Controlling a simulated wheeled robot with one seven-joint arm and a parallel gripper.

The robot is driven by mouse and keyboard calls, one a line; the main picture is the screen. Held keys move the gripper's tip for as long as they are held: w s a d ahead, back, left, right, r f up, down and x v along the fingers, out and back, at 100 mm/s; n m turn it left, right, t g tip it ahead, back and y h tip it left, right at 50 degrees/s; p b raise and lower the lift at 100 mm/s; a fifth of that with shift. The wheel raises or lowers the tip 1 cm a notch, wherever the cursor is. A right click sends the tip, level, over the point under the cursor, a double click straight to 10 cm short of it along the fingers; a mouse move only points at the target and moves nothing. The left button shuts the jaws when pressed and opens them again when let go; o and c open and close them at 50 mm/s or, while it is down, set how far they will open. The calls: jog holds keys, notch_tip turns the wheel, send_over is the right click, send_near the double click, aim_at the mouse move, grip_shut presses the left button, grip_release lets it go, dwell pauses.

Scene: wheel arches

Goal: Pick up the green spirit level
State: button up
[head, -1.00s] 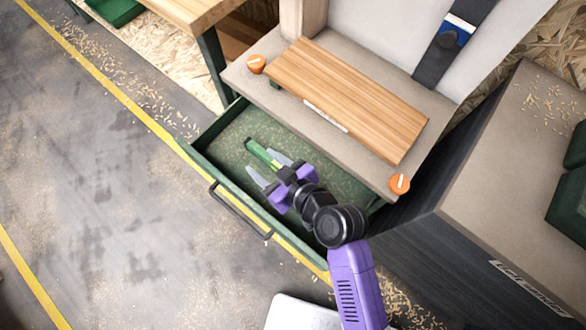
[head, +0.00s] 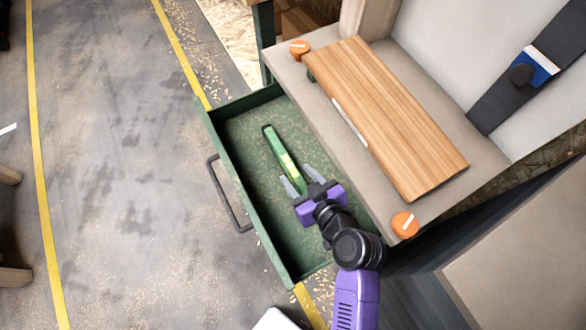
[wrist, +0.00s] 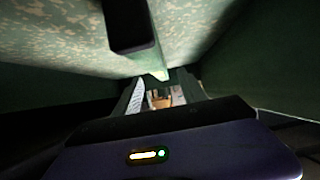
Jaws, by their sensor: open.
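The green spirit level (head: 279,152) lies in the open green drawer (head: 229,154), with a pale yellow-green part near its lower end. My gripper (head: 299,182) is open over the drawer at the near end of the level. Its two grey fingers point along the level, one on each side of its near end in the head view.
A bench (head: 289,72) with a wooden board (head: 385,115) and two orange pieces (head: 405,224) overhangs the drawer's right side. The drawer walls stand close around my gripper. The drawer handle (head: 226,195) sticks out over open floor at left.

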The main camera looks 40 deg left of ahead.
aim_at(291, 166)
jog(key=shift+x, duration=2.8)
jog(key=shift+w+r, duration=0.15)
jog(key=shift+w, duration=0.05)
grip_shut()
